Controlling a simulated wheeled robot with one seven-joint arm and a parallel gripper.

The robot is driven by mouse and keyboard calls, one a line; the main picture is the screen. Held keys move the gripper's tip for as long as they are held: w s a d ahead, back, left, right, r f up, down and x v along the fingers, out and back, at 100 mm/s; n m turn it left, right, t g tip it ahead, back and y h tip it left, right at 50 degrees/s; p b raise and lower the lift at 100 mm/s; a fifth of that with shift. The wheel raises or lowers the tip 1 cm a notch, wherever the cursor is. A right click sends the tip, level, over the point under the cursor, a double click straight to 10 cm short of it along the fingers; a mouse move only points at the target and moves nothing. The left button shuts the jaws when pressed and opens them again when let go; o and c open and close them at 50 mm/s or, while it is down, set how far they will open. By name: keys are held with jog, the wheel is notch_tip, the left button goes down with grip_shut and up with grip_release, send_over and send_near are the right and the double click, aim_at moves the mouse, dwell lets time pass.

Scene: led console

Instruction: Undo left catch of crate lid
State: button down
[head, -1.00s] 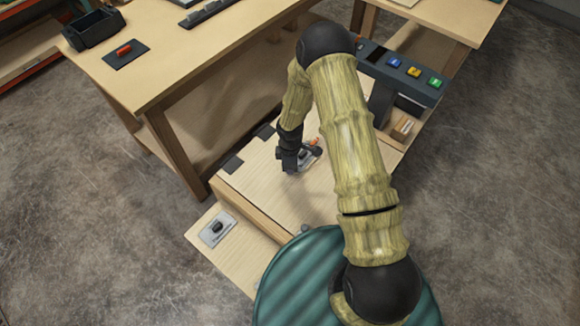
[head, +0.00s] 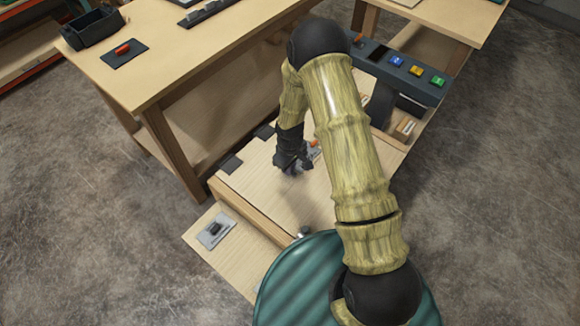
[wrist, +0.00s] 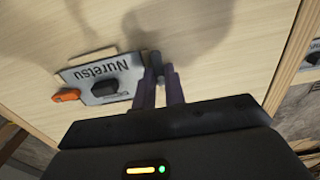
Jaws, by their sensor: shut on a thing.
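The pale wooden crate lid (head: 300,205) lies flat with dark hinges (head: 231,164) along its far left edge. My gripper (head: 292,168) is over the lid; in the wrist view its purple fingers (wrist: 158,80) are close together, shut on a small dark piece (wrist: 157,66) at their tips. What that piece belongs to is unclear. Beside the fingers is a grey plate (wrist: 125,66) marked "Nuretsu", with a black knob (wrist: 104,88) and an orange tab (wrist: 66,96). A small grey metal part (head: 304,231) shows at the lid's near edge. I cannot identify the left catch.
A second plate with a black knob (head: 215,230) sits on a lower board left of the crate. A console with coloured buttons (head: 418,71) stands behind my arm. A workbench (head: 190,45) with a dark bin (head: 93,28) stands at the back left.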

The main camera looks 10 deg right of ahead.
jog(key=shift+w, duration=0.1)
jog(key=c, duration=1.5)
grip_release()
jog(key=shift+o, duration=0.2)
jog(key=shift+r, duration=0.1)
notch_tip(320, 180, up, 17)
jog(key=shift+r, duration=0.15)
